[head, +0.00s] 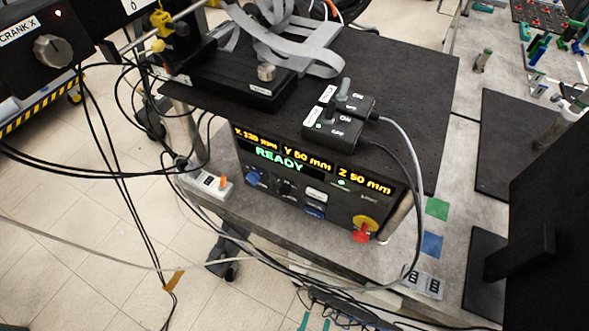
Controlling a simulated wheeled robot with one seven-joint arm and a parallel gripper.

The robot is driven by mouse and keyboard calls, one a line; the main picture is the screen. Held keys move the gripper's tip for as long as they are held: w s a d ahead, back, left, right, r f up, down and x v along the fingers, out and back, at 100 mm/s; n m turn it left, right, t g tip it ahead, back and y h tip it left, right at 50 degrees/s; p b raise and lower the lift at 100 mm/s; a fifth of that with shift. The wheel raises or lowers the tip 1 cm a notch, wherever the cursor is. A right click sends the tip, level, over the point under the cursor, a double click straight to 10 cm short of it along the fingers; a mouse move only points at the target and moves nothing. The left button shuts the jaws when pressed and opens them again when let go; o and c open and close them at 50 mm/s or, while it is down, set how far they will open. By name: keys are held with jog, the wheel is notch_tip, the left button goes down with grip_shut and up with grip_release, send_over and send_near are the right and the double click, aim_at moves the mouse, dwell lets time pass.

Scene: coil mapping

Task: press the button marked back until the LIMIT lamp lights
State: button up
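The black control panel (290,205) stands at the table's front edge, below a raised black platform. A small green lamp (342,182) is lit. Tiny lettering, possibly LIMIT (369,198), sits above the red-and-yellow knob; no lit lamp shows beside it. My gripper is not in view.
A red stop knob (361,234) on yellow is at the panel's right end. Two black switch boxes (333,130) with cables sit on the platform (405,80). Loose cables loop around the panel's left side and front. A large black slab (545,200) stands at right.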

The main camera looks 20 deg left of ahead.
jog(key=shift+w, duration=0.35)
jog(key=shift+s+d, duration=0.2)
jog(key=shift+s, duration=0.15)
jog(key=c, duration=0.3)
jog(key=shift+s, duration=0.1)
grip_shut()
jog(key=shift+a, duration=0.2)
dwell(0.6)
